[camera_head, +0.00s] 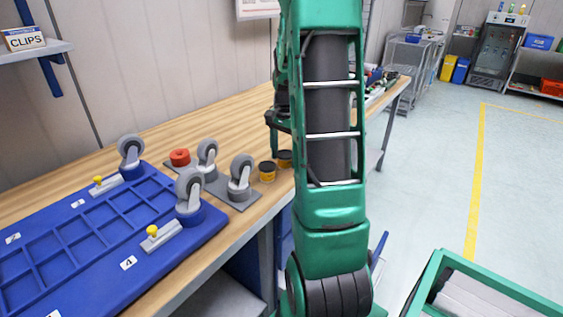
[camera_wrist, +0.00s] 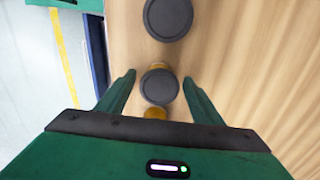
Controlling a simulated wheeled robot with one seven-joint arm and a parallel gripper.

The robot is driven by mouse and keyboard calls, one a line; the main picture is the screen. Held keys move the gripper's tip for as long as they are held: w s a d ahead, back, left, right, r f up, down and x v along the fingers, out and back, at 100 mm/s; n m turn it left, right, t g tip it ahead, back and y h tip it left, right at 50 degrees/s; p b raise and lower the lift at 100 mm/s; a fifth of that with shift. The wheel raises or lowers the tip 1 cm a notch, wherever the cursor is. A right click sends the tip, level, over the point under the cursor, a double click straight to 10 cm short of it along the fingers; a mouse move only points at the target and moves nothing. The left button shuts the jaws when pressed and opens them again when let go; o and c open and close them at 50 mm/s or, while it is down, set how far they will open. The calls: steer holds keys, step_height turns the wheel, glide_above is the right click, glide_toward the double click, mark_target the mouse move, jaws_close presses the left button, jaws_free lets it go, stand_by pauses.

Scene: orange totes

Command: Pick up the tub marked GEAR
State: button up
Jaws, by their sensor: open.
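Two small yellow tubs with black lids stand on the wooden workbench in the head view, one nearer (camera_head: 267,173) and one farther (camera_head: 284,161), partly behind my arm. No GEAR marking is readable on either. In the wrist view, a dark round lid (camera_wrist: 159,87) with yellow showing above and below it lies between the fingertips of my open gripper (camera_wrist: 159,78). Another larger-looking dark lid (camera_wrist: 168,17) is beyond the fingertips at the top. I cannot tell whether the fingers touch a tub. My arm hides most of the gripper in the head view.
A blue tray (camera_head: 75,240) with casters and yellow-knobbed parts fills the left bench (camera_wrist: 240,60). A green-rimmed bin (camera_head: 480,275) is at lower right.

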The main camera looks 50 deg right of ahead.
steer(key=c, duration=1)
steer(key=shift+r, duration=0.1)
